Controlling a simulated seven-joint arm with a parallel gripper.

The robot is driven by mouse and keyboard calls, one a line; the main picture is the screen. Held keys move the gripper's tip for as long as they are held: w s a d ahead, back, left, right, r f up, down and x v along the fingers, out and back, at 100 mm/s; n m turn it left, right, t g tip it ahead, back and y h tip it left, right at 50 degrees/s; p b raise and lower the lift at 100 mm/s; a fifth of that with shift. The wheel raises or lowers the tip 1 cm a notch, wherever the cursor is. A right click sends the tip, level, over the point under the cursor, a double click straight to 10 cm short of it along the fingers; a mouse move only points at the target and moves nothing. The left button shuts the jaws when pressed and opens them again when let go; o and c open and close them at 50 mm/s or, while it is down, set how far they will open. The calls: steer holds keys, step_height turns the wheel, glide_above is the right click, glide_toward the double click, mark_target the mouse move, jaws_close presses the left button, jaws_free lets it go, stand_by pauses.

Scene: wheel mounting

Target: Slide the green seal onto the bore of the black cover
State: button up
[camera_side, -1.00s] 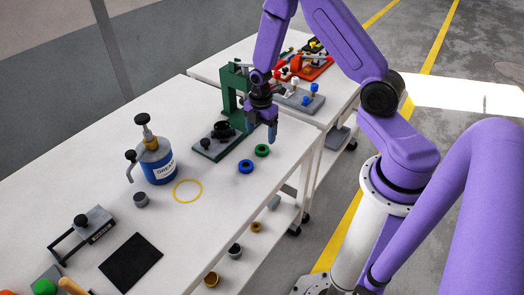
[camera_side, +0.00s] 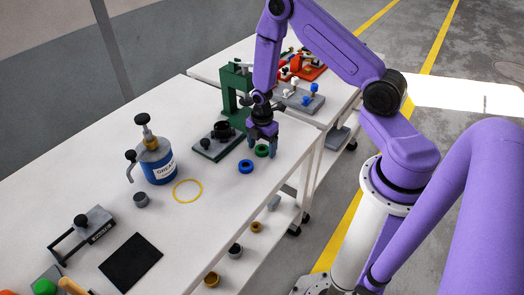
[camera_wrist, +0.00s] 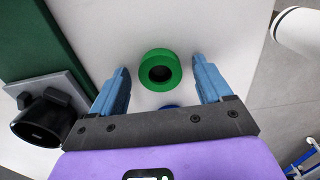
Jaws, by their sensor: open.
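The green seal (camera_side: 262,150) is a thick ring lying flat on the white table near its right edge. In the wrist view the green seal (camera_wrist: 160,70) lies between and just beyond the two blue fingers. My gripper (camera_side: 262,150) is open and empty above the seal, and its open fingers (camera_wrist: 163,82) show in the wrist view. The black cover (camera_side: 221,131) stands on the base of the green press, to the left of my gripper. In the wrist view the black cover (camera_wrist: 42,118) is at the lower left, its bore partly visible.
A blue ring (camera_side: 245,167) lies close to the green seal, and its edge (camera_wrist: 170,106) shows in the wrist view. The green press (camera_side: 230,88) rises behind the cover. A blue grease can (camera_side: 158,165) and a yellow ring (camera_side: 188,181) are farther left on the table.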

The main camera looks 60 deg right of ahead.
mark_target(262, 148)
steer(key=c, duration=1.1)
steer(key=shift+r, duration=0.1)
steer(key=shift+r, duration=0.5)
step_height(262, 148, up, 2)
steer(key=shift+r, duration=0.1)
steer(key=shift+s+a+r, duration=0.45)
steer(key=shift+s+r, duration=1.15)
steer(key=shift+s, duration=0.65)
steer(key=shift+s+a+r, duration=0.5)
steer(key=shift+s+r, duration=1.1)
steer(key=shift+s, duration=0.7)
steer(key=shift+s+a+r, duration=0.45)
steer(key=shift+s+r, duration=1.15)
steer(key=shift+s, duration=0.65)
